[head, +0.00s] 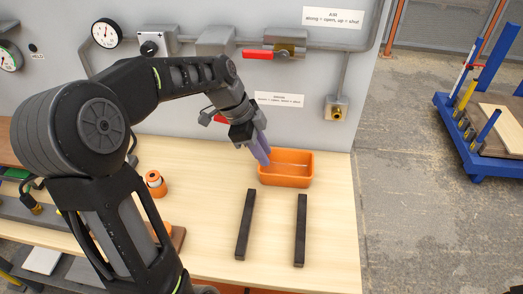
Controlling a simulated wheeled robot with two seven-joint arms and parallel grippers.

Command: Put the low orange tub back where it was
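The low orange tub (292,181) stands upright on the light wooden bench, near its right end and close to the grey wall panel. It looks empty. My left arm comes in from the left, and my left gripper (262,158) points down at the tub's left end. Its purple fingers overlap the tub's left rim in the head view. I cannot tell whether they grip the rim or only stand beside it. My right gripper is not in view.
Two dark bars (245,224) lie on the bench (272,240) in front of the tub. An orange-and-white container (155,183) stands further left. Red-handled valves (274,53) and pipes stick out from the panel. A blue cart (470,140) stands on the floor at right.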

